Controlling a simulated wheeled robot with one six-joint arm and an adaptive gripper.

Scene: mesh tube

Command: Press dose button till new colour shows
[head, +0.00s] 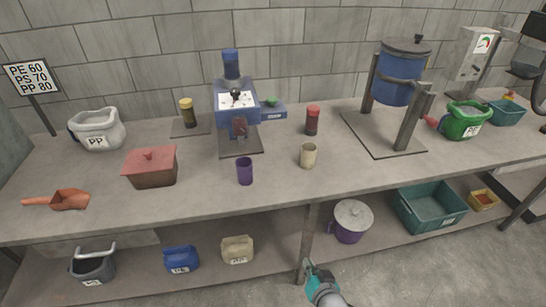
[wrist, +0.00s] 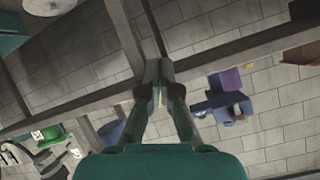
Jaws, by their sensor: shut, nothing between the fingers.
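A blue dosing machine (head: 231,95) with a white dial stands at the back middle of the bench. On its right side is a small blue box with a green button (head: 271,101) on top. A tube with dark red content shows at the machine's front. My gripper (head: 308,266) is low in front of the bench, below the bench top and far from the button. In the wrist view, my gripper (wrist: 160,92) is shut and empty. The blue machine (wrist: 225,108) appears to its right there, turned over; the button cannot be made out.
A purple cup (head: 245,171), cream cup (head: 308,155) and red-brown jar (head: 312,120) stand near the machine. A blue hopper (head: 397,80) is to the right, a red lidded box (head: 150,166) left. The bench's front leg (head: 309,235) is just above my gripper.

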